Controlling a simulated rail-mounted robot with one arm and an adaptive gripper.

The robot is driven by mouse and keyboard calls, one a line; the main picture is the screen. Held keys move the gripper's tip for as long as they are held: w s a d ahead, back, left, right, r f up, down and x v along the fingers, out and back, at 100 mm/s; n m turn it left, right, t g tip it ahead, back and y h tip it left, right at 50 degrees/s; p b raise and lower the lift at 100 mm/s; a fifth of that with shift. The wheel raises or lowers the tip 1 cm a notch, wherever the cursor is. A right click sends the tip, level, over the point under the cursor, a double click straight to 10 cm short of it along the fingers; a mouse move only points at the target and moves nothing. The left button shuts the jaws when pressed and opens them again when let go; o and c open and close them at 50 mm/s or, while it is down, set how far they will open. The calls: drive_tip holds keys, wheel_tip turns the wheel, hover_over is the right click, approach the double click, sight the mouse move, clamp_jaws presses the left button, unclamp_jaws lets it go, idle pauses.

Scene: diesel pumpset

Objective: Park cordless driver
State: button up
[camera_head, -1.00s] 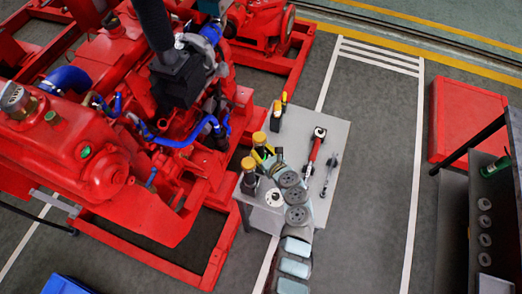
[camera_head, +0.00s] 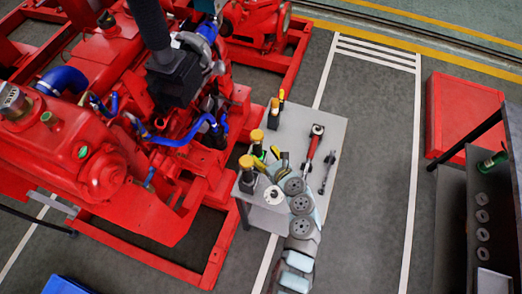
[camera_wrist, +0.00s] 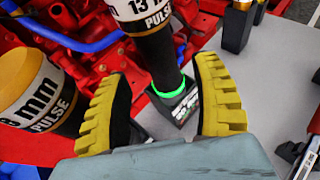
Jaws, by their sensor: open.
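Two black cordless drivers with yellow and white collars stand upright on the grey bench (camera_head: 318,125). The "13 mm PULSE" driver (camera_wrist: 155,55) has a green ring near its foot and a dark block at its base. It is ahead of and between my fingertips, apparently untouched; it appears as the farther driver (camera_head: 257,138) in the head view. The second driver (camera_wrist: 32,90), also marked "mm PULSE", is just left of my left finger and appears nearer (camera_head: 247,165) in the head view. My gripper (camera_wrist: 165,100) is open and empty, with yellow ribbed fingers.
A red and black tool (camera_head: 314,145) and a slim metal tool (camera_head: 328,168) lie to the right on the bench. A yellow-topped item (camera_head: 275,108) stands at the back. The red pumpset (camera_head: 130,140) with blue hoses borders the bench on the left.

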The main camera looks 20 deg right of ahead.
drive_tip(key=v, duration=0.7)
drive_tip(key=shift+s, duration=0.2)
idle(0.4)
